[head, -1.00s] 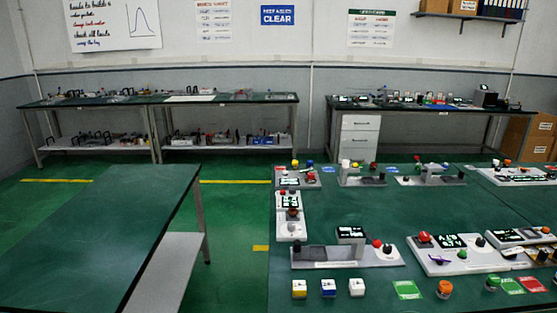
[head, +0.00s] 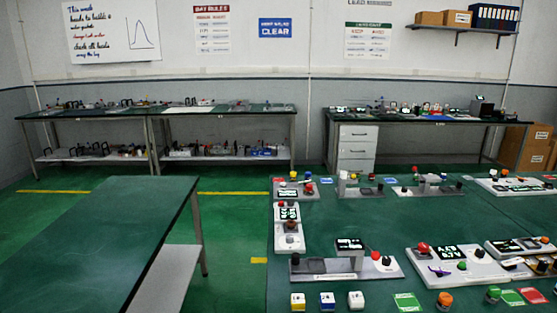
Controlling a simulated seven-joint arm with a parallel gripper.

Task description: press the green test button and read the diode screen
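A small green button (head: 462,266) sits on a light panel (head: 484,272) at the right of the near bench. The panel also carries a lit screen (head: 447,252) with bright characters too small to read surely, a red knob (head: 423,248) and a dark knob (head: 479,254). Another green knob (head: 493,293) stands on the bench in front. Other panels have lit screens too, including a raised one (head: 350,244) on the panel to the left. I cannot tell which screen is the diode screen. My gripper is not seen in the head view.
The green bench (head: 390,215) has a clear middle, with devices around its edges. Yellow, blue and white blocks (head: 327,301) and an orange knob (head: 445,299) stand at the front. An empty green table (head: 100,240) is at left, with floor between.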

